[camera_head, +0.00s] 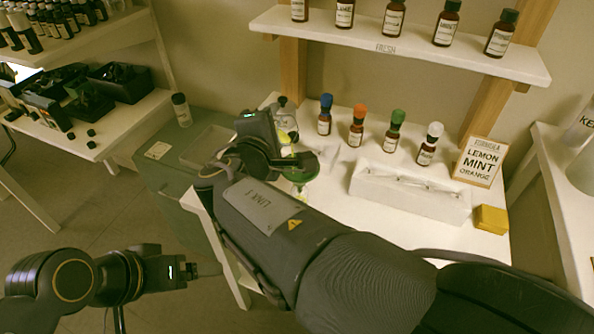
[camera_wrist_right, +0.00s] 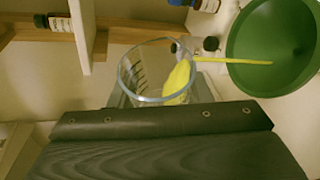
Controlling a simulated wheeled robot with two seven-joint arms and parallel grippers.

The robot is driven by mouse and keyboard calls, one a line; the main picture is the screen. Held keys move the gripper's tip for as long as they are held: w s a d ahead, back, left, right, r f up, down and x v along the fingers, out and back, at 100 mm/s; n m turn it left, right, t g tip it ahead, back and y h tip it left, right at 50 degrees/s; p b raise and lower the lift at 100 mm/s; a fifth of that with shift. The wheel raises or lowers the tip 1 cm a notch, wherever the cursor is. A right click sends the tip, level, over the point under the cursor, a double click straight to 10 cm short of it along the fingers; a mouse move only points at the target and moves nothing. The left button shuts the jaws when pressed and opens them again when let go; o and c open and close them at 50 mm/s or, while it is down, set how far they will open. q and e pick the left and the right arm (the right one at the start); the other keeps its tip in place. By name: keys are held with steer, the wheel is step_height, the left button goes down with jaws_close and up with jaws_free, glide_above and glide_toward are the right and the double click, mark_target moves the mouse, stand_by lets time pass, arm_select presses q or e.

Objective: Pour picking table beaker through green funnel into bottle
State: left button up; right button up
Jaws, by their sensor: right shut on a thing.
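My right gripper (camera_head: 292,160) is shut on a clear glass beaker, held tilted above the table. In the right wrist view the beaker (camera_wrist_right: 146,72) holds yellow liquid (camera_wrist_right: 180,82). A thin yellow stream (camera_wrist_right: 235,61) runs from the beaker's rim over the open mouth of the green funnel (camera_wrist_right: 283,38). In the head view the funnel (camera_head: 301,172) is partly covered by my right gripper, and the bottle beneath it cannot be made out. My left gripper (camera_head: 190,270) is at the lower left, apart from the table, with its finger gap unclear.
Bottles with blue (camera_head: 325,115), orange (camera_head: 357,125), green (camera_head: 394,132) and white (camera_head: 430,145) caps stand at the table's back. A white rack (camera_head: 410,197), a recipe sign (camera_head: 478,162) and a yellow block (camera_head: 491,219) are to the right. A bottle shelf (camera_head: 400,45) hangs above.

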steer(key=shift+s+d+r+m+b, duration=0.35)
steer(key=shift+m+b, duration=0.25)
steer(key=shift+b, duration=1.7)
stand_by(2.7)
steer(key=shift+d+m+t+b, duration=0.15)
steer(key=shift+m+t+b, duration=0.2)
steer(key=shift+b, duration=0.9)
stand_by(1.7)
